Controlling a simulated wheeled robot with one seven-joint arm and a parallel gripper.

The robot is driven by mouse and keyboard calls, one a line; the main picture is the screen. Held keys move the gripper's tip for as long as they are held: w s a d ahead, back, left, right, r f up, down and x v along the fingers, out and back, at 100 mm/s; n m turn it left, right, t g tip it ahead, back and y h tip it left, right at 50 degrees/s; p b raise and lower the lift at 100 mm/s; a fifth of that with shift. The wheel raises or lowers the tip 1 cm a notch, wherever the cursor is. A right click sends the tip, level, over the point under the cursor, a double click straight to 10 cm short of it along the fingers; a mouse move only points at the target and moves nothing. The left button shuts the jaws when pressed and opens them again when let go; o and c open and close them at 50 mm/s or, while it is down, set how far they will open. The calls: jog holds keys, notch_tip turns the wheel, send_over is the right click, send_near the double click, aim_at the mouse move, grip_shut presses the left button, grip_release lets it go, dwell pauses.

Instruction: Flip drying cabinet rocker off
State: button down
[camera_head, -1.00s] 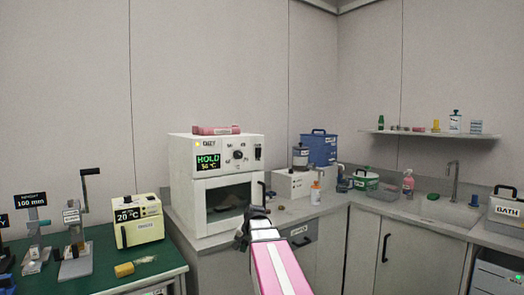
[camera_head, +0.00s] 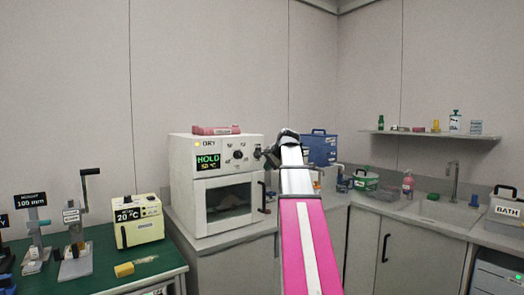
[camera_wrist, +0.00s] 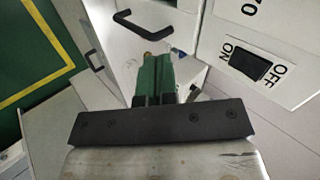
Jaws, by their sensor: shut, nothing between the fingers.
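The drying cabinet (camera_head: 185,185) is a white box marked DRY on the worktop. Its green display (camera_head: 208,161) reads HOLD with a temperature beneath. The black rocker (camera_wrist: 250,65) shows at the upper right of the wrist view, with ON and OFF printed at its two ends; which end is pressed is unclear. My gripper (camera_head: 265,153) is at the right of the cabinet's control panel and hides the rocker area in the head view. In the wrist view its green fingers (camera_wrist: 154,68) are shut and empty, left of the rocker and apart from it in the picture.
The cabinet's dark door handle (camera_head: 264,198) sits below my gripper. Pink items (camera_head: 215,130) lie on top of the cabinet. A blue case (camera_head: 322,148) stands behind my arm. A cream 20 °C unit (camera_head: 138,221) stands on the green bench at left.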

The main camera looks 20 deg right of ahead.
jog(key=s+d+r+m+t, duration=0.1)
jog(key=s+d+r, duration=0.1)
jog(key=r, duration=1)
jog(key=shift+d+r+m, duration=0.15)
jog(key=shift+d+m, duration=0.25)
jog(key=shift+d, duration=0.35)
jog(key=shift+w, duration=0.1)
jog(key=w+a+f, duration=0.3)
jog(key=w+f, duration=0.2)
jog(key=w, duration=0.6)
jog(key=shift+w+f, duration=0.15)
jog(key=shift+f, duration=0.25)
